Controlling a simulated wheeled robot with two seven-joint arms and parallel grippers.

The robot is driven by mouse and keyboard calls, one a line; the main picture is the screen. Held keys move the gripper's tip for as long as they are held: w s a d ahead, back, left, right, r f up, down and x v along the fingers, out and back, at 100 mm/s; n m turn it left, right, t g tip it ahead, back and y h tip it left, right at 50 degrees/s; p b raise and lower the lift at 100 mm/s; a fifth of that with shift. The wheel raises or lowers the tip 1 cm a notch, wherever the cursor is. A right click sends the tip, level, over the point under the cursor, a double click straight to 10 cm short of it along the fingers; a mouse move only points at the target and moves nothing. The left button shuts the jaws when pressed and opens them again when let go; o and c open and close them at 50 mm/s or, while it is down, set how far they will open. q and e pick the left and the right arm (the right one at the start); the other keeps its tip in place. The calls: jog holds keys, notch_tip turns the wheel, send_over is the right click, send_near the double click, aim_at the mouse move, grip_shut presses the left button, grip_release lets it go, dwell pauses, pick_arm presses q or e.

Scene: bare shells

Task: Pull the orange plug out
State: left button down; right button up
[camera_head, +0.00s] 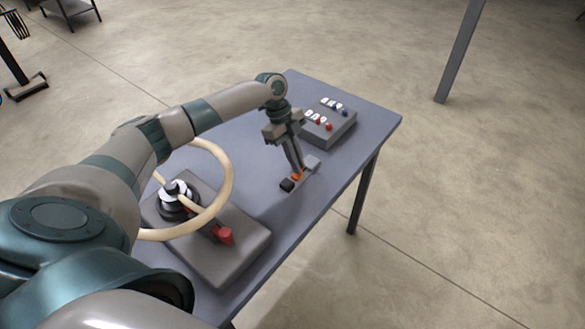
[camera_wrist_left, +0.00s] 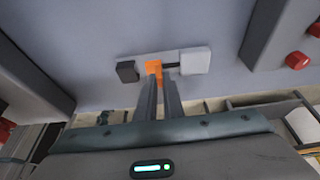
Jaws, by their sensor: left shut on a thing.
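The orange plug (camera_head: 297,177) is low over the blue-grey table, between a small black block and a light grey block (camera_head: 312,163). In the left wrist view the plug (camera_wrist_left: 154,67) sits at the fingertips, with the black block (camera_wrist_left: 127,71) on its left and the grey block (camera_wrist_left: 195,61) on its right. A short dark bar spans from the plug to the grey block. I cannot tell whether the bar ends inside it. My left gripper (camera_head: 298,170) points down and is shut on the plug; its fingers (camera_wrist_left: 158,88) partly hide it. My right gripper is out of view.
A grey box with red and blue switches (camera_head: 330,122) stands behind my left gripper. The table (camera_head: 375,122) is clear to the right of the plug.

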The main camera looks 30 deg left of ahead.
pick_arm(q)
jog(key=shift+w+r, duration=0.2)
jog(key=c, duration=1.9)
grip_release()
jog(key=shift+w, duration=0.1)
jog(key=shift+o, duration=0.2)
jog(key=shift+f, duration=0.15)
jog(key=shift+a+r+b, duration=0.3)
jog(key=shift+r, duration=0.35)
jog(key=b+v, duration=0.4)
jog(key=v, duration=1.2)
